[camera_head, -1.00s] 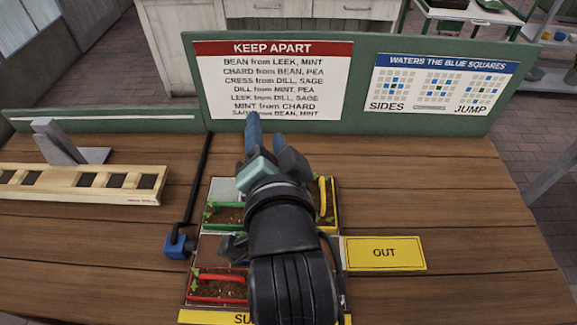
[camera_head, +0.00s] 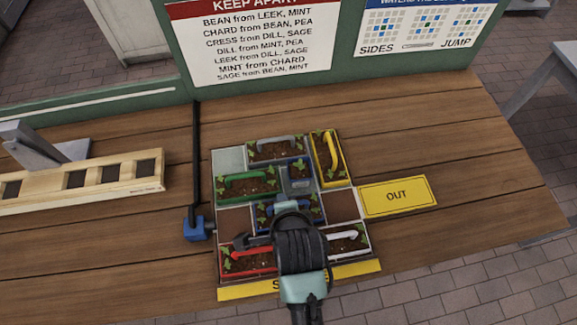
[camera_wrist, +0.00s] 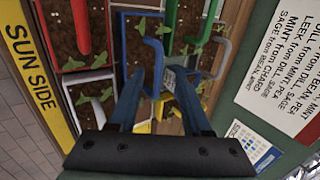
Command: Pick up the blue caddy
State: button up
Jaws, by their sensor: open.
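The blue caddy (camera_head: 264,212) sits in the middle of the planter bed, with soil and green leaves in it. My wrist hides part of it in the head view. In the wrist view its blue handle (camera_wrist: 151,52) stands up and runs down the picture between my fingers. My gripper (camera_wrist: 156,76) is open above the blue caddy, with one finger on each side of the handle. I cannot tell whether either finger touches it.
Around it are green (camera_head: 247,184), grey (camera_head: 275,147), yellow (camera_head: 329,157), red (camera_head: 247,262) and white (camera_head: 350,243) caddies. A yellow OUT plate (camera_head: 397,196) lies right. A blue block with a black post (camera_head: 196,228) stands left. A green sign board (camera_head: 345,75) stands behind.

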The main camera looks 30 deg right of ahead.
jog(key=shift+s+d+x, duration=0.1)
jog(key=shift+d+x, duration=0.05)
jog(key=shift+x, duration=1.2)
jog(key=shift+s+d+x, duration=0.1)
jog(key=shift+x, duration=1.25)
grip_shut()
